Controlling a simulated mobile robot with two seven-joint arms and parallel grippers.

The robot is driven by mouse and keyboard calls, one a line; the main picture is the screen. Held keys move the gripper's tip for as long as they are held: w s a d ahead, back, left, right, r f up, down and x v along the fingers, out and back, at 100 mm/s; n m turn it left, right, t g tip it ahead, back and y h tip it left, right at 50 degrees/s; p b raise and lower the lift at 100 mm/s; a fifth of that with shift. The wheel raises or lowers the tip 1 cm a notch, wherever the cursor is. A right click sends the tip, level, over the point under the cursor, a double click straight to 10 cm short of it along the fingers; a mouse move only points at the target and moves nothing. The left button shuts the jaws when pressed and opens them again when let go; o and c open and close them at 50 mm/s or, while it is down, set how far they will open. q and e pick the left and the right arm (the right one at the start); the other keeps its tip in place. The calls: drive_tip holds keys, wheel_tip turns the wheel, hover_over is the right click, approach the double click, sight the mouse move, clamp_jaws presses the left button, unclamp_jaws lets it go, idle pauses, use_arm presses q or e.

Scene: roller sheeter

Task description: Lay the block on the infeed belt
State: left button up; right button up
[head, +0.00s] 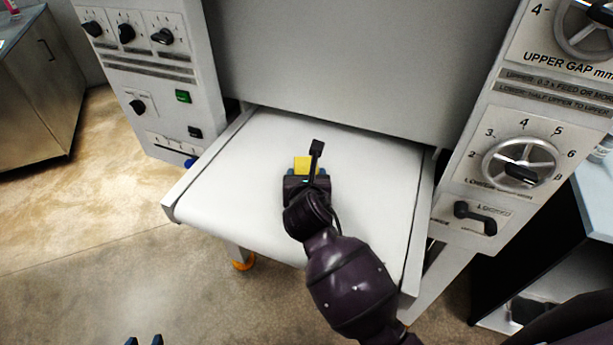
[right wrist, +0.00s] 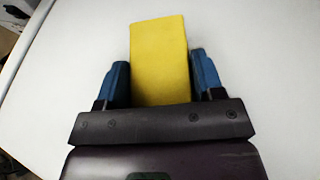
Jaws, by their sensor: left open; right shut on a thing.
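The yellow block (head: 303,163) is over the white infeed belt (head: 375,180), near its middle. It also shows in the right wrist view (right wrist: 160,55), between the blue fingers. My right gripper (head: 306,173) is shut on the block, which sticks out past the fingertips toward the machine. Part of the block is hidden by the gripper. I cannot tell whether the block touches the belt. My left gripper (head: 144,340) is at the bottom edge of the head view, open and empty, away from the belt; only its fingertips show.
A grey machine housing (head: 345,60) rises behind the belt. Control panels with knobs stand at the left (head: 150,75) and right (head: 500,160). The belt around the block is clear. A steel cabinet (head: 40,90) stands at the far left.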

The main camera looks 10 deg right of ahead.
drive_tip(key=o, duration=1.1)
drive_tip(key=shift+c, duration=0.2)
drive_tip(key=shift+r, duration=0.1)
drive_tip(key=v, duration=1.2)
